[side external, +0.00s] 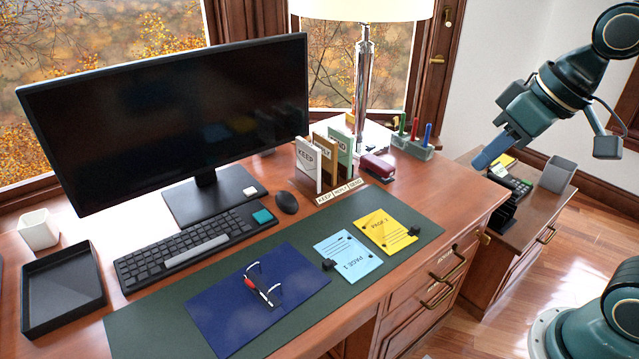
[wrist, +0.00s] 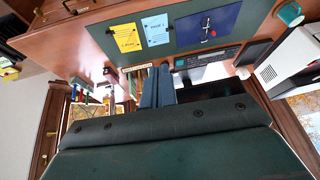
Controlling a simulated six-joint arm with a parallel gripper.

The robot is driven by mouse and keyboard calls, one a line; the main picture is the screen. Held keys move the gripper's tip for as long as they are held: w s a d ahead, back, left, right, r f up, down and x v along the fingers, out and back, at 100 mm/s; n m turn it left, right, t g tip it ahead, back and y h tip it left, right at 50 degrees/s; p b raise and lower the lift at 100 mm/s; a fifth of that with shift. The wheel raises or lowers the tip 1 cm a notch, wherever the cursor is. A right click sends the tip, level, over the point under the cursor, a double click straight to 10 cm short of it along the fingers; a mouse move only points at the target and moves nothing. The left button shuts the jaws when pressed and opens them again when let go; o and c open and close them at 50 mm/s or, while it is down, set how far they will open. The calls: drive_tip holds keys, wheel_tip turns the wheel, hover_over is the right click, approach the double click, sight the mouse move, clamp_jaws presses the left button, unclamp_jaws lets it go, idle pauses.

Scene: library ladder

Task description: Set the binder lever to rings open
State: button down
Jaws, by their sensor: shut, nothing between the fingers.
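A dark blue binder (side external: 222,310) lies flat and spread on the green desk mat (side external: 130,330). It also shows in the wrist view (wrist: 190,28), upside down. Its metal ring mechanism (side external: 265,288) stands at the middle, with a small red-tipped lever (side external: 250,284) at one end. The lever shows as a red spot in the wrist view (wrist: 213,33). I cannot tell whether the rings are open or closed. My gripper (side external: 480,163) is shut and empty, high at the right, well away from the binder. Its two blue-grey fingers also show together in the wrist view (wrist: 166,70).
A blue page (side external: 342,257) and a yellow page (side external: 385,232) with black clips lie right of the binder. The keyboard (side external: 190,245), mouse (side external: 286,202) and monitor (side external: 170,115) are behind it. Labelled sorters (side external: 308,165), a stapler (side external: 378,167) and a lamp (side external: 363,75) stand farther back.

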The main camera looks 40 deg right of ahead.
sight(250, 283)
drive_tip(key=w+a+f+n+g+y, duration=0.1)
drive_tip(key=w+a+f+y, duration=0.25)
drive_tip(key=w, duration=0.75)
drive_tip(key=w+a+f+g+y, duration=0.2)
drive_tip(key=w+a+f, duration=0.25)
drive_tip(key=w, duration=0.75)
drive_tip(key=w+a+f+g+y, duration=0.1)
drive_tip(key=w+f+y, duration=0.1)
drive_tip(key=f, duration=0.8)
drive_tip(key=w+a+f+g+y, duration=0.2)
drive_tip(key=w+f+y, duration=0.1)
drive_tip(key=f, duration=0.7)
drive_tip(key=shift+w+a+m+y, duration=0.2)
drive_tip(key=shift+w+m+y, duration=0.15)
drive_tip(key=shift+y, duration=0.5)
drive_tip(key=shift+a, duration=0.1)
drive_tip(key=x, duration=1.3)
drive_tip(key=shift+s+a+f, duration=0.1)
drive_tip(key=shift+s+a, duration=0.1)
drive_tip(key=shift+a, duration=0.15)
